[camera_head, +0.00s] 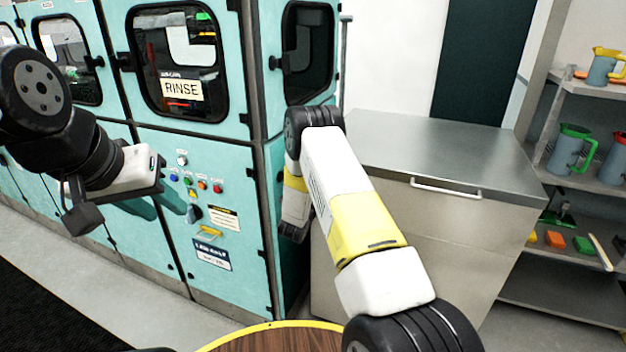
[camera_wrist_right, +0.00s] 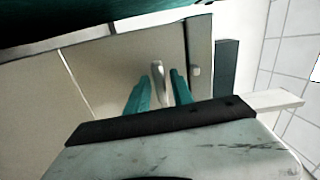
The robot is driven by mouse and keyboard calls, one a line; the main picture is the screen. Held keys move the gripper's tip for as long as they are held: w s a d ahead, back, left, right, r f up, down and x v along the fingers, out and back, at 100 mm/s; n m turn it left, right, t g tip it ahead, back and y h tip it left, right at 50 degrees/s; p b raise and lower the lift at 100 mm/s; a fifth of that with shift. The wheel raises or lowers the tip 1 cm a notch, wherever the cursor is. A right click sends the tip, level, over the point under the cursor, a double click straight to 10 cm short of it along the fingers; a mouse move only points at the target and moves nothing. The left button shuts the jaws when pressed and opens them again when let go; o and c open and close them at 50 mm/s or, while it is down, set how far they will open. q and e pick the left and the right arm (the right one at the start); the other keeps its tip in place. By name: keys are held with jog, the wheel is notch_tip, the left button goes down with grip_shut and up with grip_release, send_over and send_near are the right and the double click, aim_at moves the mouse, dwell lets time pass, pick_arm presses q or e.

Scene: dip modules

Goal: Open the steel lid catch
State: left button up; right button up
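A small pale metal bar, which looks like the steel lid catch (camera_wrist_right: 158,82), stands out from a beige panel in the right wrist view. My right gripper (camera_wrist_right: 159,77) has its two teal fingers apart, one on each side of this bar, with narrow gaps. Whether either finger touches it I cannot tell. In the head view the right gripper is hidden behind its own arm. A steel-lidded chest (camera_head: 440,150) stands right of that arm, its lid down. My left gripper (camera_head: 171,208) is open and empty in front of the teal machine's control panel.
The teal machine (camera_head: 210,150) with a RINSE sign stands on the left. A shelf (camera_head: 560,295) with jugs and coloured blocks stands at the right. A round wooden table (camera_head: 280,338) with a yellow rim is at the bottom. A dark mat (camera_head: 40,310) lies lower left.

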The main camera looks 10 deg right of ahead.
dwell(0.3)
jog(key=v, duration=0.7)
jog(key=shift+s+a, duration=0.2)
jog(key=shift+s, duration=0.15)
